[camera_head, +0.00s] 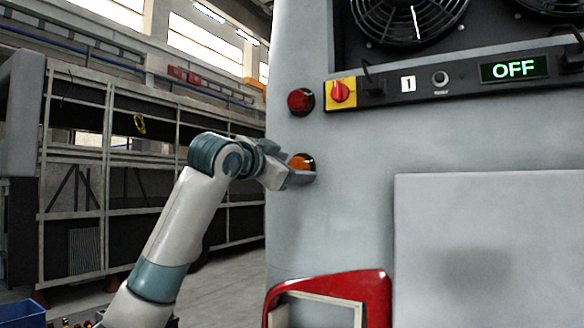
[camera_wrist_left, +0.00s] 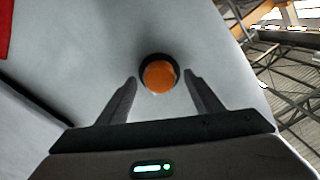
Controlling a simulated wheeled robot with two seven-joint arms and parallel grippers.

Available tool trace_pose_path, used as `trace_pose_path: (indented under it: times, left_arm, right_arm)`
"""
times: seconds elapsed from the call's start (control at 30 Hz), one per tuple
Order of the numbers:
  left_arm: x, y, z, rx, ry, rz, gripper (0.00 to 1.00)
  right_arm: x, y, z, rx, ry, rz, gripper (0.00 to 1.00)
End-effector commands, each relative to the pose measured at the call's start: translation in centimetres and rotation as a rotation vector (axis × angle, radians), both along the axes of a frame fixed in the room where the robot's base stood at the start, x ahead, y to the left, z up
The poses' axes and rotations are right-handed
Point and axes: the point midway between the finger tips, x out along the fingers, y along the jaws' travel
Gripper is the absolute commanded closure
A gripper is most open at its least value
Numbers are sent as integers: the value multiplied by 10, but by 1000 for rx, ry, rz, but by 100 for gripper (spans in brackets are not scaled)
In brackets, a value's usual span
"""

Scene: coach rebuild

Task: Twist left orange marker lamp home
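The left orange marker lamp (camera_head: 302,161) is a round orange dome in a dark ring, set in the grey coach panel below a red lamp. It also shows in the left wrist view (camera_wrist_left: 159,76), facing the camera. My left gripper (camera_head: 300,178) is at the lamp, and its near parts hide some of the lamp in the head view. In the left wrist view my left gripper (camera_wrist_left: 162,77) is open, one finger on each side of the lamp, with visible gaps. I cannot tell how far the lamp sits in its ring. My right gripper is not in view.
A red lamp (camera_head: 300,101) sits just above the orange one, beside a red rotary switch on a yellow plate (camera_head: 341,94). A display (camera_head: 514,68) reads OFF. A red-rimmed frame (camera_head: 377,290) is below. Shelving racks (camera_head: 75,170) stand at the left.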

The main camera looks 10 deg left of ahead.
Motion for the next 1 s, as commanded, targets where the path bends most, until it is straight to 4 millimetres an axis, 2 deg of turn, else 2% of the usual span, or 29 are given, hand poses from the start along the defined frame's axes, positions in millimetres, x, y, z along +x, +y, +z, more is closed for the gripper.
trace_pose_path:
  times: [0.27,0.47,0.67,1.0]
  left_arm:
    - [-4,2,-1,-1,0,0,40]
    - [-21,8,-4,-1,-1,0,40]
    - [-53,20,-5,0,-3,1,40]
    - [-119,43,-4,0,-4,1,40]
  right_arm:
    - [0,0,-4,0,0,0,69]
    - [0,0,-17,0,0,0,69]
    - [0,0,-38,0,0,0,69]
    - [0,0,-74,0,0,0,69]
